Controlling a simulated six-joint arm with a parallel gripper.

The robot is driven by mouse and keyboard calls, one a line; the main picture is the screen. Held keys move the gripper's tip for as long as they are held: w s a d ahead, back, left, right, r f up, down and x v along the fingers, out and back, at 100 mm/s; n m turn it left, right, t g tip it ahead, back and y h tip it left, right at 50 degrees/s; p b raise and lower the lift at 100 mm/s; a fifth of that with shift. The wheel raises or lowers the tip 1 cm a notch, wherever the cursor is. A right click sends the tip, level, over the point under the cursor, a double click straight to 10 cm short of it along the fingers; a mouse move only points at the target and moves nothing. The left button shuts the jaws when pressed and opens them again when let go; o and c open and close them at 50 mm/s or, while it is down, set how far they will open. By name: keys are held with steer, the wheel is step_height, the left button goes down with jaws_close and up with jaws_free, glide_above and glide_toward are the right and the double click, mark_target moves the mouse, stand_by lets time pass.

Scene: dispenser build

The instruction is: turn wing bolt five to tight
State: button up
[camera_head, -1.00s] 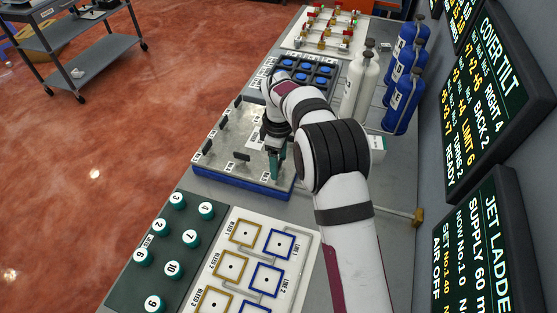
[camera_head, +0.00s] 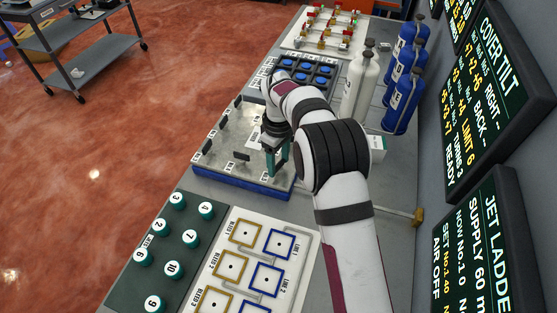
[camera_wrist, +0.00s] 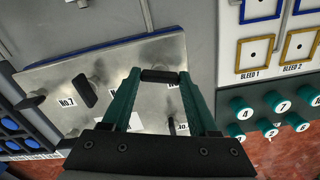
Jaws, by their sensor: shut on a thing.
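The metal cover plate (camera_head: 228,140) lies on a blue base on the bench, with black wing bolts standing up from it. My gripper (camera_head: 276,172) is at the plate's right side. In the wrist view my gripper (camera_wrist: 160,77) has its two green fingers shut on the ends of a black wing bolt (camera_wrist: 160,75). The held bolt's label is mostly covered by a finger, so its number cannot be read. A free wing bolt (camera_wrist: 85,90) stands beside label No.7 (camera_wrist: 68,102). Another free bolt (camera_head: 240,156) stands near the plate's front edge.
Blue-capped sockets (camera_head: 303,70) lie behind the plate. White bottles (camera_head: 362,85) and blue canisters (camera_head: 402,90) stand on the right. Numbered green knobs (camera_head: 190,238) and a bleed panel (camera_head: 245,265) lie in front. A cover tilt sign (camera_head: 497,95) hangs on the right wall.

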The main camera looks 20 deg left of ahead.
mark_target(279, 164)
steer(key=m, duration=0.6)
steer(key=shift+m, duration=0.3)
steer(key=m, duration=0.6)
steer(key=shift+m, duration=0.3)
steer(key=o, duration=1.4)
steer(key=shift+r, duration=0.1)
step_height(279, 164, up, 16)
steer(key=shift+f, duration=0.15)
